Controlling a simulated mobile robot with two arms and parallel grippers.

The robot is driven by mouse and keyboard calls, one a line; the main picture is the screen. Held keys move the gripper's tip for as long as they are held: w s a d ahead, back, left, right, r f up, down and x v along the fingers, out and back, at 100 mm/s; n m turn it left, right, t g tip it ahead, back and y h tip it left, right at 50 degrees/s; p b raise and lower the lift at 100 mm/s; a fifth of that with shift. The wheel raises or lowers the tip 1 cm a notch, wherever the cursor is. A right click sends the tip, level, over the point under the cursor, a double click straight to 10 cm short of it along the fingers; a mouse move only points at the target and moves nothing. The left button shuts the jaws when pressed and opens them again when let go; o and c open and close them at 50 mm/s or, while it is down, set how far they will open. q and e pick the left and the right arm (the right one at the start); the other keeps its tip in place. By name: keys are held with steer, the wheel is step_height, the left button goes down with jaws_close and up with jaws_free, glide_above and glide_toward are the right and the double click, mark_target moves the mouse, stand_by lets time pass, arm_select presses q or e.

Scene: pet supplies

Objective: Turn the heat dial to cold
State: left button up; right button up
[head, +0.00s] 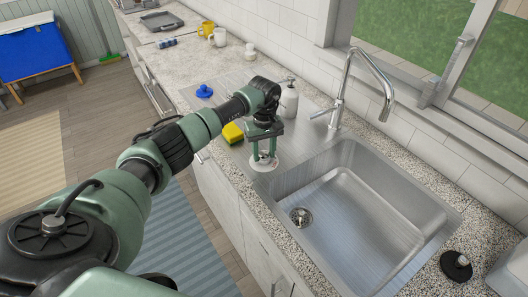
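A small round white object (264,163), with a hint of red on it, lies at the left rim of the sink; it may be the heat dial, but its markings are too small to read. My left gripper (263,151) points down directly over it, with its two fingers apart, one on each side of the object's upper part. I cannot tell whether the fingers touch it. The gripper hides much of the object's top. My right gripper is not in view.
The steel sink (365,215) is empty, with a tall faucet (345,85) behind it. A black round object (456,265) is at right.

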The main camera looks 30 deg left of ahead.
arm_select(q)
jaws_close()
